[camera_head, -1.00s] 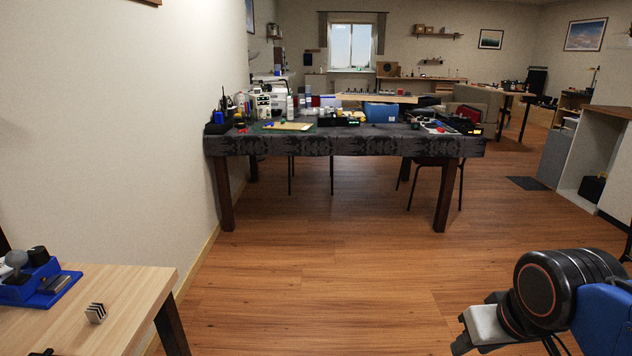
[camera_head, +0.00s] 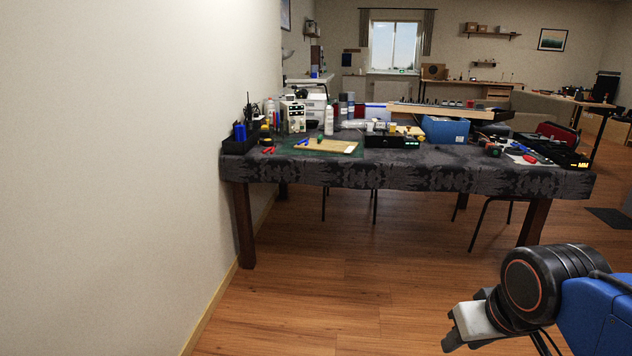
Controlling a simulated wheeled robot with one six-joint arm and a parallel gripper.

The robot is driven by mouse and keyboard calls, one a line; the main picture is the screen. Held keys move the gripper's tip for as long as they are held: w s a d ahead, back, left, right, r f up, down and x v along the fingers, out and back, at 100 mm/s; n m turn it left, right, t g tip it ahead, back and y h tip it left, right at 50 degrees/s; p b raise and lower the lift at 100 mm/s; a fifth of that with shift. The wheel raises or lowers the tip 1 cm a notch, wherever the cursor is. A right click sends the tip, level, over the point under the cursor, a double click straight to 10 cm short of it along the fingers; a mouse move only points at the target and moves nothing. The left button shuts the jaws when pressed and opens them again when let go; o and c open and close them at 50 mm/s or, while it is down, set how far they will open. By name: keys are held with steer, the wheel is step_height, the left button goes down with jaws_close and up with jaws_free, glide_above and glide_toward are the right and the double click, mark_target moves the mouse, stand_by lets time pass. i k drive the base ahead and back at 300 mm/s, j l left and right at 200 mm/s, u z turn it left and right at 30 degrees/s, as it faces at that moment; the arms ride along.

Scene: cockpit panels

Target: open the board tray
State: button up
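No board tray can be made out for sure in this view. My gripper (camera_head: 452,343) shows at the lower right, at the end of my black and blue arm, over bare floor. It is well apart from the table, and its fingers are too small and turned away to tell open from shut. A table (camera_head: 430,176) with a dark patterned cloth stands ahead, crowded with tools and devices. A flat wooden board (camera_head: 326,146) lies on a green mat near its left end.
A blue box (camera_head: 445,130) and a black device (camera_head: 392,141) with a green display stand on the table. A plain wall (camera_head: 110,180) runs along the left. The wooden floor (camera_head: 330,310) in front of the table is clear. A chair stands behind the table legs.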

mark_target(370, 141)
steer(key=i+z, duration=0.15)
steer(key=i, duration=0.5)
steer(key=i+j+z, duration=0.2)
steer(key=i, duration=0.4)
